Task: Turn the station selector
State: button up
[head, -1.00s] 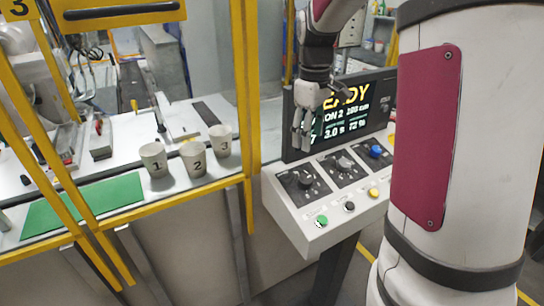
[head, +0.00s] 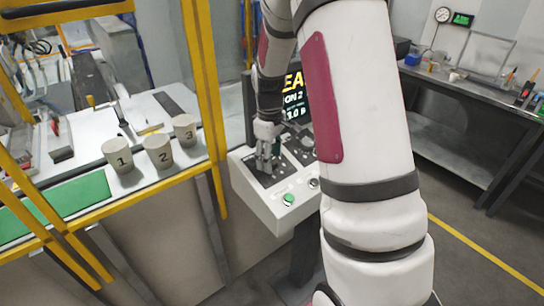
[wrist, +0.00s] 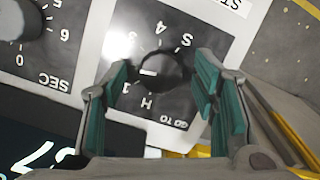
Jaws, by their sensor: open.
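The station selector, a black knob (wrist: 165,70) with a white pointer mark, sits on a dark plate lettered H, 1, 4, S and GO TO in the wrist view. Its pointer faces the left of that picture. My gripper (wrist: 162,78) is open, with one teal-padded finger on each side of the knob; I cannot tell whether either touches it. In the head view my gripper (head: 265,167) points down over the left dial of the white control box (head: 270,212) and hides the knob.
A second knob (wrist: 20,18) on a SEC scale is beside the selector. A display screen (head: 292,105) stands behind the box, partly hidden by my arm. A green button (head: 288,199) is on the front slope. Numbered cups (head: 158,151) stand left, behind yellow framing (head: 208,100).

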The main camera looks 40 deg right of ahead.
jog(key=shift+f, duration=0.15)
jog(key=shift+c, duration=0.4)
jog(key=c, duration=1.1)
